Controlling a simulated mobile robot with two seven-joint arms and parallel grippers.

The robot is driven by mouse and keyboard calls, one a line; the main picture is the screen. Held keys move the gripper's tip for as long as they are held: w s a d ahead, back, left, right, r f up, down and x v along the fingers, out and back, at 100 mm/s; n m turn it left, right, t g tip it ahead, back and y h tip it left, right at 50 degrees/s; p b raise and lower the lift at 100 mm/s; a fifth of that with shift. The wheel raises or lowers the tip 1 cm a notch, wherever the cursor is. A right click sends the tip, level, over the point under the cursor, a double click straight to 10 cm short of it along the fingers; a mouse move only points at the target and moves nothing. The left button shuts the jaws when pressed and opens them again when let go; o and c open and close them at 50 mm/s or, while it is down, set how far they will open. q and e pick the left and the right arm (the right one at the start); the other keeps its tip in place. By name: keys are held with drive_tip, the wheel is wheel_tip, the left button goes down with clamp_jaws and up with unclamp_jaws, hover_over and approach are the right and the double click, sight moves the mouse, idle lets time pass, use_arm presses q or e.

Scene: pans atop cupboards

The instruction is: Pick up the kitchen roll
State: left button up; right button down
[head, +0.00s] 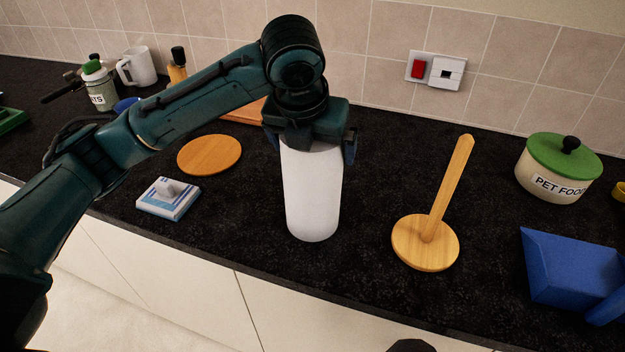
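The white kitchen roll (313,198) stands upright near the front middle of the black counter. No clear gap shows under it, but I cannot tell for sure whether it bears on the counter. My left gripper (311,142) points down over its top, with one finger on each side. The fingers are close to the roll's sides; I cannot tell whether they press on it. The roll's top is hidden by the gripper. A wooden roll holder (426,243) with a tilted-looking upright rod stands empty to the right.
A blue-and-white butter dish (169,199) and a round wooden board (209,155) lie left of the roll. A green-lidded pet food pot (556,172) and a blue dustpan-like object (570,268) are at the right. The tiled wall (384,55) closes the back.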

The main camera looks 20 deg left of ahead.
use_arm(q)
drive_tip(key=shift+c, duration=0.2)
drive_tip(key=c, duration=1.3)
